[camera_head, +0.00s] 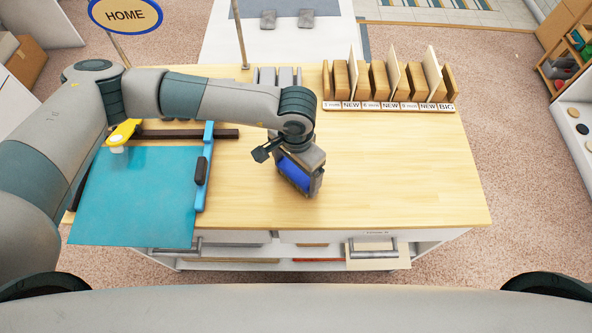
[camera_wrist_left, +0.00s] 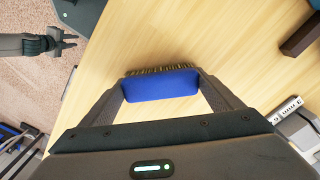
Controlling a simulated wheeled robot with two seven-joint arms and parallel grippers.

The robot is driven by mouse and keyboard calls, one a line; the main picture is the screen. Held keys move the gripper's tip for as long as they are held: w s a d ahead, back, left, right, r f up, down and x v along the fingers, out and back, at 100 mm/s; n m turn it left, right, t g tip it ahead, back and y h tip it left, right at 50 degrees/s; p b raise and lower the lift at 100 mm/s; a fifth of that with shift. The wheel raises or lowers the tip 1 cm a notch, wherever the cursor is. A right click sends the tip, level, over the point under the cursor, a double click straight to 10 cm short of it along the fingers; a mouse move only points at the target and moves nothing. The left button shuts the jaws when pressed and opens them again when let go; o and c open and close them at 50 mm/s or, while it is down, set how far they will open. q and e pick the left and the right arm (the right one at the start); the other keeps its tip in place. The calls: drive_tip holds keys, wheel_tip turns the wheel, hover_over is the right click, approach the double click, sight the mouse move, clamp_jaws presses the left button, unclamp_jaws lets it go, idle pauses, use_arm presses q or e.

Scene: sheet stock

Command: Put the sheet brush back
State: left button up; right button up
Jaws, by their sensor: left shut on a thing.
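The sheet brush, with a blue back, shows in the head view (camera_head: 293,175) near the middle of the wooden table (camera_head: 400,190). In the left wrist view the brush (camera_wrist_left: 162,86) sits between both fingertips, its dark bristles along the far edge. My left gripper (camera_head: 303,183) is shut on it, pointing down at the table. I cannot tell whether the brush touches the tabletop. My right gripper (camera_wrist_left: 62,43) shows only in the left wrist view, with its fingers apart and empty, off the table's edge.
A teal sheet (camera_head: 135,200) lies at the left under a blue rail (camera_head: 204,165), beside a yellow-handled tool (camera_head: 123,132). A labelled rack (camera_head: 390,106) with upright wooden dividers stands at the back right. A HOME sign (camera_head: 125,15) rises behind.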

sight(296, 171)
use_arm(q)
drive_tip(key=shift+f, duration=0.1)
drive_tip(key=o, duration=0.9)
drive_tip(key=shift+r, duration=0.25)
wheel_tip(296, 171, up, 12)
drive_tip(key=b, duration=0.4)
